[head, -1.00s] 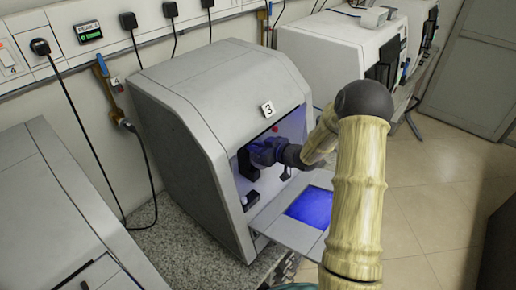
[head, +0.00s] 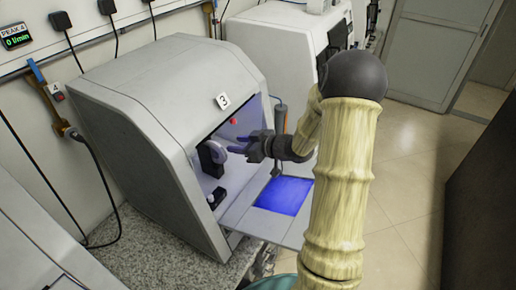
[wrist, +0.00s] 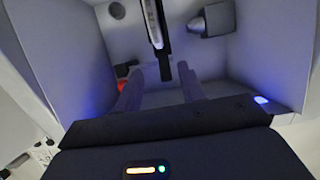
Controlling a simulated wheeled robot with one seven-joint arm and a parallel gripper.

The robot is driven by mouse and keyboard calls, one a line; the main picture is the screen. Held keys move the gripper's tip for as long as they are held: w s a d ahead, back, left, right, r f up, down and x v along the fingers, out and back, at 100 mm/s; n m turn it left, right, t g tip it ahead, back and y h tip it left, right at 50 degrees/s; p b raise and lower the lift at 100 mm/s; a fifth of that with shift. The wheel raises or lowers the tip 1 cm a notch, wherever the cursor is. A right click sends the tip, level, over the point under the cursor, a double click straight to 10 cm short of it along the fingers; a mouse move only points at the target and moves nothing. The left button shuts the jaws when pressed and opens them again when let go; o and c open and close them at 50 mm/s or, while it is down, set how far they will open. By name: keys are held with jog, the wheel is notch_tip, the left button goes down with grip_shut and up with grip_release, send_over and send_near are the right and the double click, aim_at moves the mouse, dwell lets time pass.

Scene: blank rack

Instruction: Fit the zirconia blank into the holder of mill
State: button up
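The mill marked 3 (head: 150,120) has its front open. Inside, a dark holder (head: 208,158) stands with a pale round disc, seemingly the zirconia blank (head: 217,151), upright at it. In the wrist view the blank (wrist: 152,22) appears nearly edge-on as a thin pale strip, with the dark holder (wrist: 162,45) along it. I cannot tell how fully it is seated. My gripper (head: 234,145) is at the mill's opening, pointing left toward the holder. In the wrist view its two fingers (wrist: 161,72) are apart with nothing gripped between them; the holder lies beyond the fingertips.
The lowered door (head: 238,220) with a blue-lit window lies below my arm. A grey cylindrical part (wrist: 210,22) projects from the chamber wall. A small dark block (head: 216,198) sits low inside. Another machine (head: 280,40) stands behind; the floor at right is clear.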

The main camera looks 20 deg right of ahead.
jog(key=v, duration=0.7)
jog(key=shift+b, duration=0.45)
jog(key=shift+s, duration=0.2)
jog(key=shift+w, duration=0.1)
jog(key=s+a+f+m+g+h, duration=0.1)
jog(key=s+a+m+g+h, duration=0.2)
jog(key=s, duration=0.5)
jog(key=s+a+f+m+g+h, duration=0.2)
jog(key=s+a+m+g+h, duration=0.2)
jog(key=s, duration=0.5)
jog(key=a+g+h, duration=0.1)
jog(key=a, duration=0.1)
jog(key=shift+s+a+f, duration=0.3)
jog(key=shift+r, duration=0.1)
